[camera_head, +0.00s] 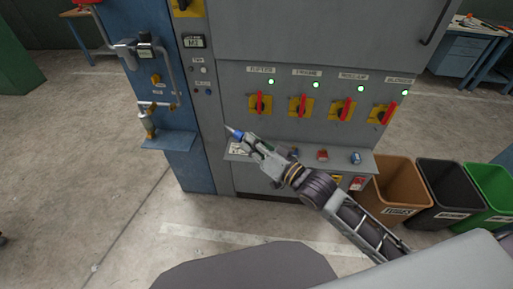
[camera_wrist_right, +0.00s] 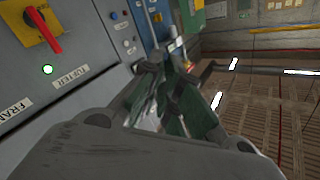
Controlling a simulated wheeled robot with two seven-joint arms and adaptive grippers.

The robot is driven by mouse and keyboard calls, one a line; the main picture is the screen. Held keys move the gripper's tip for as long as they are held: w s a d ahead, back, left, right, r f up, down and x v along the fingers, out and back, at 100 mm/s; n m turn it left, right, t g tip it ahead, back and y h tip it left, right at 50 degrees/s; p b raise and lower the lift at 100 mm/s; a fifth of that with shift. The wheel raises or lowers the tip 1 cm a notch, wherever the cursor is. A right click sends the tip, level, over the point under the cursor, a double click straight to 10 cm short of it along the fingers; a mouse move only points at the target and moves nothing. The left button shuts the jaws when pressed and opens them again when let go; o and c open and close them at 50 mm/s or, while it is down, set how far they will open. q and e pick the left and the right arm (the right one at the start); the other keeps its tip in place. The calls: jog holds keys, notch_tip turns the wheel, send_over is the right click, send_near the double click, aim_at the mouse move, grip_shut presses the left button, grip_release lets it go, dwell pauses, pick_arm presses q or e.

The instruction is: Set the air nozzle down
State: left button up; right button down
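The air nozzle (camera_head: 236,133), blue with a pale pointed tip, shows at the end of my right gripper (camera_head: 249,141). The right gripper is shut on it and holds it above the left end of the grey ledge (camera_head: 333,160) on the cabinet front. The tip points up and left, towards the blue panel. In the right wrist view the fingers (camera_wrist_right: 165,88) show, but the nozzle is hard to make out there. A small blue shelf (camera_head: 168,141) juts from the blue panel, left of the nozzle. My left gripper is not in view.
Red and blue small items (camera_head: 322,155) sit on the grey ledge. Yellow switches with red handles (camera_head: 300,106) line the cabinet above it. Pipework (camera_head: 148,50) runs down the blue panel. Brown (camera_head: 397,186), black and green bins stand right. Floor at left is clear.

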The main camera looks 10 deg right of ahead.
aim_at(242, 136)
jog(key=shift+n+g+y, duration=0.6)
jog(key=shift+n+y, duration=0.1)
jog(key=shift+y, duration=0.2)
jog(key=shift+s+a+r, duration=0.1)
jog(key=shift+a+r, duration=0.55)
jog(key=shift+r, duration=0.3)
jog(key=shift+a+r, duration=0.65)
jog(key=shift+r, duration=0.25)
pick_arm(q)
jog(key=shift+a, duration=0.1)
